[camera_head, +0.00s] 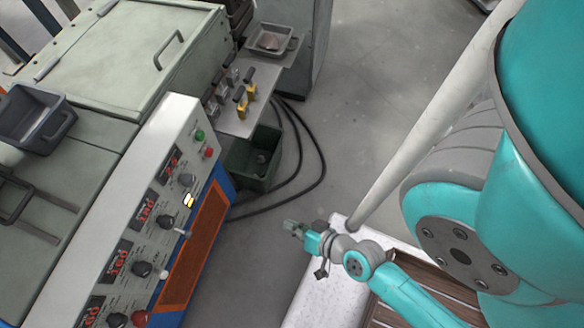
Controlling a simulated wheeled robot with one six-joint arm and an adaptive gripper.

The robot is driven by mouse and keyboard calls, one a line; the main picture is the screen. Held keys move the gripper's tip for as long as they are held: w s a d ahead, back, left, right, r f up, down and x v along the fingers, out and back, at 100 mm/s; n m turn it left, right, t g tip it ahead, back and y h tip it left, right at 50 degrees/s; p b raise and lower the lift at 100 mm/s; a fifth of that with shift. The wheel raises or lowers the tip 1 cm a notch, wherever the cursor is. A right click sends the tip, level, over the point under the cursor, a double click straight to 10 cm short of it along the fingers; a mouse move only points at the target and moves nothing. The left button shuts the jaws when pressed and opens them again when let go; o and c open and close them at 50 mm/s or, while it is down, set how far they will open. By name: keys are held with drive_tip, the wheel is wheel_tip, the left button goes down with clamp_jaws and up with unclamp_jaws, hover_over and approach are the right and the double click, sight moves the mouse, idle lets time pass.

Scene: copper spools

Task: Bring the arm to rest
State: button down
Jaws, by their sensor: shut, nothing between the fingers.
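My gripper (292,228) is small in the head view, at the end of my teal arm, a little below and right of the middle. It is shut and empty. It hangs over the grey floor, just left of a white surface. It is apart from the control panel and touches nothing that I can see. The arm runs from the gripper down to the lower right. No copper spool is clearly visible.
A control panel (150,225) with knobs and red displays stands at left, beside a grey-green machine (125,50). A dark green bin (253,160) and black cables (322,165) are on the floor.

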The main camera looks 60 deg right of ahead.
idle(0.5)
drive_tip(key=s+a+r+n+t, duration=0.1)
drive_tip(key=s+r+n, duration=0.2)
drive_tip(key=r, duration=0.5)
drive_tip(key=s+a+r+n+t+y, duration=0.1)
drive_tip(key=s+a+r+n+t, duration=0.1)
drive_tip(key=r+n, duration=0.4)
wheel_tip(320, 180, up, 2)
drive_tip(key=shift+s+r+n+t+y, duration=0.1)
drive_tip(key=shift+s+n+t+y, duration=0.2)
drive_tip(key=shift+s, duration=0.6)
